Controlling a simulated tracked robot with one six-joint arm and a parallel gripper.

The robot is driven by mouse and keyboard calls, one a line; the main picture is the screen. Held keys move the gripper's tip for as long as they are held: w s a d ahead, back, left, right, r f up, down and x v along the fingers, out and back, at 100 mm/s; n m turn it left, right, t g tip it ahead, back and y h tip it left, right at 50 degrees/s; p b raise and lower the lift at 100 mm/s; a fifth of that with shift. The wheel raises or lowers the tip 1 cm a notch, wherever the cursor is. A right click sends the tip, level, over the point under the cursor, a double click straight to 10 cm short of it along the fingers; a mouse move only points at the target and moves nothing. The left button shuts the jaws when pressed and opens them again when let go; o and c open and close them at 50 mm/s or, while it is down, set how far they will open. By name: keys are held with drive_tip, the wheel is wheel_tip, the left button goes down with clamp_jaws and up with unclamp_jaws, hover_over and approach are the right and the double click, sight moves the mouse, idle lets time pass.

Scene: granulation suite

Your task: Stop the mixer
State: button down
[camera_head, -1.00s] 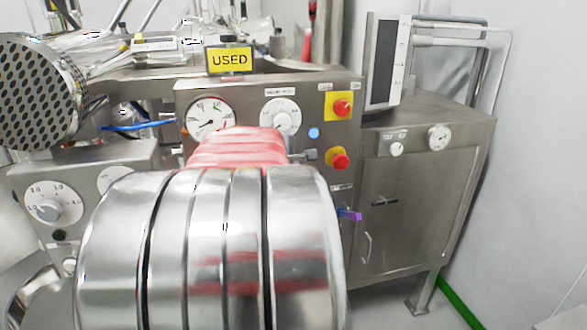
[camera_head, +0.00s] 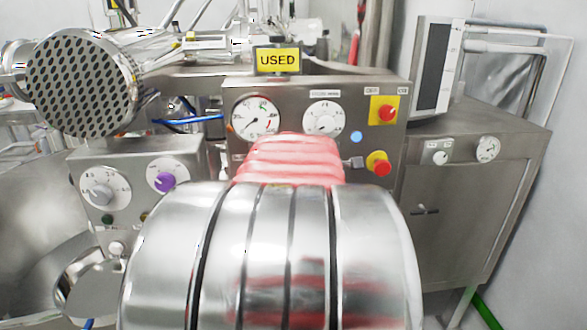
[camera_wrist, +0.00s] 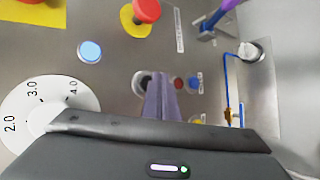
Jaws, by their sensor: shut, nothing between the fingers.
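The steel control panel (camera_head: 300,92) holds two red mushroom buttons. The upper red button (camera_head: 387,112) is on a yellow square plate; the lower red button (camera_head: 378,163) has a round yellow collar and also shows in the wrist view (camera_wrist: 146,11). A blue round button (camera_head: 356,137) lies left of them and shows in the wrist view (camera_wrist: 90,51). My gripper (camera_wrist: 161,88) is shut and empty in the wrist view, apart from the lower red button. Behind its fingers are a dark round fitting and a small red button (camera_wrist: 180,83). My arm hides the panel's lower part in the head view.
A side box at left carries a purple knob (camera_head: 165,181). A purple handle (camera_wrist: 225,7) sticks out near the wrist view's top right. A steel cabinet (camera_head: 470,200) stands at right.

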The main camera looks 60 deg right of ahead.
drive_tip(key=s+a, duration=0.1)
drive_tip(key=a, duration=0.2)
drive_tip(key=s+a, duration=0.1)
drive_tip(key=shift+s+a, duration=0.15)
drive_tip(key=shift+s, duration=0.15)
idle(0.6)
